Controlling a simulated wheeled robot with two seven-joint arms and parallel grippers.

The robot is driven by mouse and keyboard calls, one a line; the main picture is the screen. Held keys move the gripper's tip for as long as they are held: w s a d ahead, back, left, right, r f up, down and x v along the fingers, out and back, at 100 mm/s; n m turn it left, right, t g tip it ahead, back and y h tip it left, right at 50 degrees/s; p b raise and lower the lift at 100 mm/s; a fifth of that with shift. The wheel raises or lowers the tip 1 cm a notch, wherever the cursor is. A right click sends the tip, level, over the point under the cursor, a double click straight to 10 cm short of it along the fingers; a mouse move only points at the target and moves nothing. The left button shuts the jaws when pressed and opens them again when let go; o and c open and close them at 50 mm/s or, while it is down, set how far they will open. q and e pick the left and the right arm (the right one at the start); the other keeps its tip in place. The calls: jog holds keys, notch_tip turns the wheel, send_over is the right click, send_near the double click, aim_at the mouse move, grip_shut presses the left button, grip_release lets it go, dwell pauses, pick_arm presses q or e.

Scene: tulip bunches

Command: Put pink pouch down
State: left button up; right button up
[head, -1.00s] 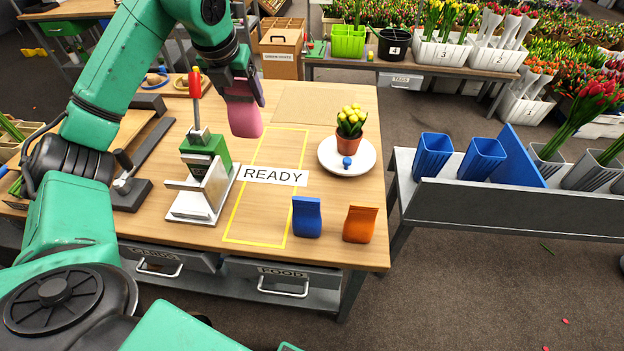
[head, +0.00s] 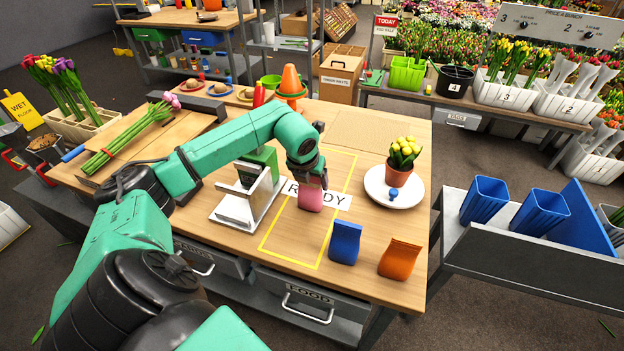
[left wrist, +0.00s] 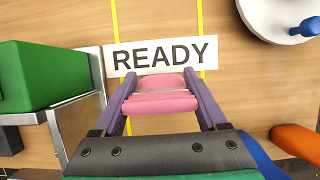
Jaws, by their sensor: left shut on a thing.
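The pink pouch (head: 310,199) is between the fingers of my left gripper (head: 312,186), low over the yellow-outlined area by the READY label (head: 336,198). In the left wrist view, the pouch (left wrist: 160,101) sits between the two purple fingers of the left gripper (left wrist: 163,85), just below the READY label (left wrist: 161,54). The gripper is shut on it. I cannot tell whether the pouch's bottom touches the table. A blue pouch (head: 345,242) and an orange pouch (head: 399,259) stand to the right of the outline. My right gripper is not in view.
A metal stand with a green block (head: 262,160) is just left of the outline. A white plate (head: 376,194) with a potted yellow plant (head: 403,155) and a blue knob is to the right. The outlined area's near part (head: 290,242) is clear.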

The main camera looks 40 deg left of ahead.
pick_arm(q)
jog(key=shift+f, duration=0.1)
jog(key=o, duration=1.5)
jog(key=shift+r, duration=0.35)
jog(key=b+v, duration=0.2)
jog(key=v, duration=0.9)
jog(key=shift+s+d+r, duration=0.15)
jog(key=shift+s+r, duration=0.05)
jog(key=shift+r, duration=0.1)
